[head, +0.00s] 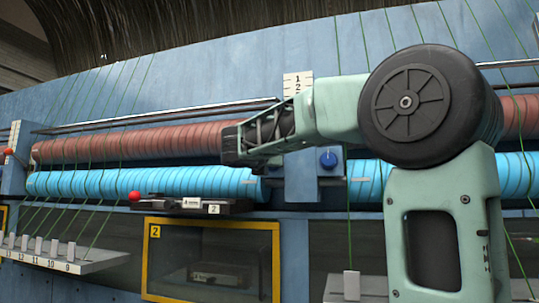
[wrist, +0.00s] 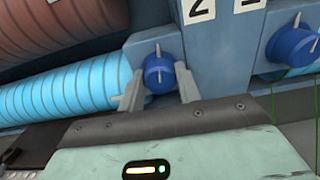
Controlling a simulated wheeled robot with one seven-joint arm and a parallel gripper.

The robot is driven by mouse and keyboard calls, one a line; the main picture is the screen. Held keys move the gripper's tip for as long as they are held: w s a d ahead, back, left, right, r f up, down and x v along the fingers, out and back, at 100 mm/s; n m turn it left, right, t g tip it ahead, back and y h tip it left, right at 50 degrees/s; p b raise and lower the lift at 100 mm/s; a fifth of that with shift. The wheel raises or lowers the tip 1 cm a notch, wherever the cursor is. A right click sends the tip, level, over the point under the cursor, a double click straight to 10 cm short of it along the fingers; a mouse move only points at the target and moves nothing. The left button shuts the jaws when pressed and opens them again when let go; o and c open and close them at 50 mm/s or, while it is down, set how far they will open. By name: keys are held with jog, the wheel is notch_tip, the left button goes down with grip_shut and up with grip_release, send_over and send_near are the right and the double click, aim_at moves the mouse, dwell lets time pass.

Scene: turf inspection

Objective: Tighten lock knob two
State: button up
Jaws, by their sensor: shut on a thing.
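In the wrist view, a round blue knob (wrist: 158,73) with a pale bar across its face sits on a blue-grey block, just left of a white label "2" (wrist: 200,10). The two grey fingers of my gripper (wrist: 159,78) stand on either side of it and are shut on it. The bar looks close to upright. In the head view my gripper (head: 262,148) is in front of the rollers by the blue upright, and the held knob is hidden there.
A second blue knob (wrist: 292,46) is to the right; one blue knob (head: 328,160) shows in the head view. Red (head: 130,145) and light blue (head: 120,184) rollers run across. Green threads, a small dark device (head: 185,204) with a red ball, and a yellow-framed window (head: 149,262) are near.

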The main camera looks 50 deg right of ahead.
jog(key=shift+r+n+p, duration=0.4)
jog(key=shift+n+p, duration=0.1)
jog(key=shift+n, duration=0.3)
jog(key=shift+f, duration=0.1)
jog(key=o, duration=1)
jog(key=shift+a, duration=0.1)
jog(key=shift+f, duration=0.15)
